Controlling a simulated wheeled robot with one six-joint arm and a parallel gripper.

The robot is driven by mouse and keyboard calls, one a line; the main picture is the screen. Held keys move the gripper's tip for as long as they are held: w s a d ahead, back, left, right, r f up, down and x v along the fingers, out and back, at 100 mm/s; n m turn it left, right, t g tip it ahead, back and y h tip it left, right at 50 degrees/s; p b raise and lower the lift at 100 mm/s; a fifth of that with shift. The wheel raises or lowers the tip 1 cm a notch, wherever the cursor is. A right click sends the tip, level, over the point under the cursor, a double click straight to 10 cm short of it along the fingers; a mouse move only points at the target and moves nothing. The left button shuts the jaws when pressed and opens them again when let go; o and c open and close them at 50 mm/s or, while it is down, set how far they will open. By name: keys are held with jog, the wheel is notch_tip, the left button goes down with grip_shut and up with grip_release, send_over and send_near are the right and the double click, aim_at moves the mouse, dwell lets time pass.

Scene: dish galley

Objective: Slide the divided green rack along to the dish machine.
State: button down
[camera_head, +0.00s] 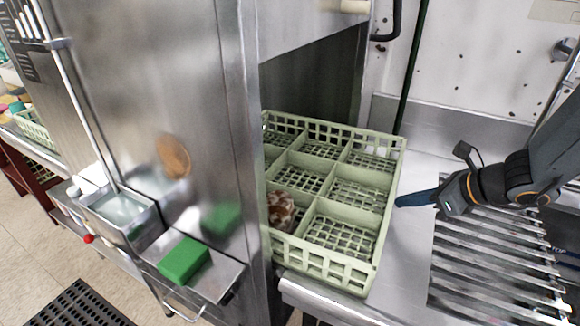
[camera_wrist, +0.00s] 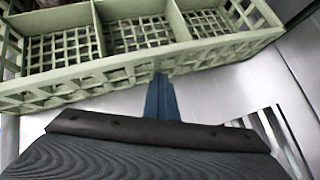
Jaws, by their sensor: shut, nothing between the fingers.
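The divided green rack (camera_head: 385,218) is pale green with square compartments and sits partly inside the dish machine (camera_head: 240,120), its right part out on the steel counter. A brown and white patterned item (camera_head: 280,210) lies in a front left compartment. My gripper (camera_head: 400,201) is shut and empty, just right of the rack's right wall, its blue fingers pointing at it. In the wrist view the fingers (camera_wrist: 161,85) reach the rack's near wall (camera_wrist: 90,82); I cannot tell whether they touch it. The rack's far left part is hidden by the machine's front panel.
A slatted metal grate (camera_head: 490,265) lies on the counter below my arm. A green block (camera_head: 184,259) rests on a steel shelf at the machine's front, beside a small basin (camera_head: 118,208). Another green rack (camera_head: 36,130) stands at far left. A dark rod (camera_head: 412,70) stands behind the rack.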

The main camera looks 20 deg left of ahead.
aim_at(329, 178)
jog(key=shift+w+a+b, duration=0.2)
jog(key=shift+a+b, duration=0.75)
jog(key=shift+a, duration=5.7)
jog(key=shift+w+a+b, duration=0.2)
jog(key=shift+a+b, duration=0.7)
jog(key=shift+a, duration=5.7)
jog(key=shift+d+b, duration=0.35)
jog(key=shift+d, duration=3.2)
jog(key=d+r+p, duration=0.6)
jog(key=r, duration=0.1)
jog(key=shift+s+p, duration=0.2)
jog(key=shift+p, duration=0.1)
jog(key=s+d+f+n+g+h, duration=0.1)
jog(key=s+d+n, duration=0.4)
jog(key=d, duration=0.5)
jog(key=s+d+f+n+h, duration=0.1)
jog(key=s+d+n+h, duration=0.3)
jog(key=d+n, duration=0.6)
jog(key=s+d+f+n+g+h, duration=0.1)
jog(key=s+d+f+n+h, duration=0.1)
jog(key=s+d+n, duration=0.5)
jog(key=shift+s+d+n+g+h, duration=0.15)
jog(key=shift+s+d+h, duration=0.1)
jog(key=shift+d, duration=0.35)
jog(key=shift+s+d+n+g+h, duration=0.1)
jog(key=shift+s+d+h, duration=0.1)
jog(key=shift+d, duration=0.45)
jog(key=shift+s+d+n+g+h, duration=0.15)
jog(key=shift+d+h, duration=0.1)
jog(key=shift+d, duration=0.35)
